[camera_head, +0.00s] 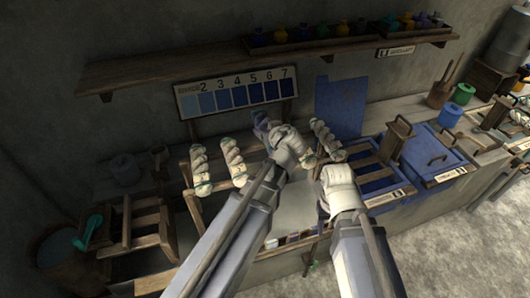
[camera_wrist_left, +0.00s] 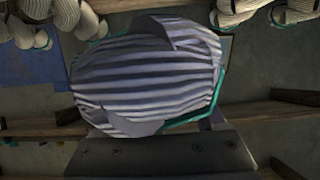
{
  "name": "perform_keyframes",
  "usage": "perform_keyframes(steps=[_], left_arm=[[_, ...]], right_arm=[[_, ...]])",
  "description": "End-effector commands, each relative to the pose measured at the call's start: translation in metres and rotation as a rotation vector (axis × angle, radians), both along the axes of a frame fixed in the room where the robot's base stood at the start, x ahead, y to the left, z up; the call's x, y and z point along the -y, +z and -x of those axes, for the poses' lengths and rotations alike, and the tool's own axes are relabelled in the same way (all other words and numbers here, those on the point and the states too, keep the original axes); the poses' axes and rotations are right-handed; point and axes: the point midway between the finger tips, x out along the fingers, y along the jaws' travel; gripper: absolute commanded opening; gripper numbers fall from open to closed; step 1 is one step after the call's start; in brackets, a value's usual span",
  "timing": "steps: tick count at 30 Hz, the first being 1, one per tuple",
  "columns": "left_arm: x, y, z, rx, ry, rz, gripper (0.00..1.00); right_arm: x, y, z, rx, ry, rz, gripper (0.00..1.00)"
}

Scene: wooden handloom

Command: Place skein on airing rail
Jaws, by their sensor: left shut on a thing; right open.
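My left gripper (camera_head: 282,138) is shut on a skein in front of the airing rail. The held skein (camera_head: 262,124) looks grey-blue in the head view, partly hidden by the gripper. In the left wrist view, the held skein (camera_wrist_left: 150,75) is a striped blue-grey and white bundle with a teal tie. I cannot tell whether the held skein touches the rail. My right gripper (camera_head: 337,178) is open, right of the left one.
A numbered blue shade board (camera_head: 238,96) stands behind the rail, under a wall shelf (camera_head: 270,50) with jars. Blue vats (camera_head: 428,152) with wooden handles stand at the right. A wooden stand (camera_head: 130,225) is at the lower left. Neighbouring skeins (camera_wrist_left: 60,15) lie close in the wrist view.

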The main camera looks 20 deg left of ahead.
Motion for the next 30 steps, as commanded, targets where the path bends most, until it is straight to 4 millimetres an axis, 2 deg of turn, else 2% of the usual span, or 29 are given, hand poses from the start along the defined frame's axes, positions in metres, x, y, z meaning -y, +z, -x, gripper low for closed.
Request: perform_keyframes(steps=[5,15,23,30], left_arm=[[0.0,-0.012,0.0,0.0,0.0,0.0,0.07],[0.0,-0.061,0.0,0.0,0.0,0.0,0.07],[0.0,-0.064,0.0,0.0,0.0,0.0,0.07],[0.0,-0.088,0.0,0.0,0.0,0.0,0.07]], right_arm=[[0.0,-0.012,0.0,0.0,0.0,0.0,0.5],[0.0,-0.061,0.0,0.0,-0.001,0.0,0.5],[0.0,-0.064,0.0,0.0,-0.001,0.0,0.5],[0.0,-0.089,0.0,0.0,-0.001,0.0,0.5]])
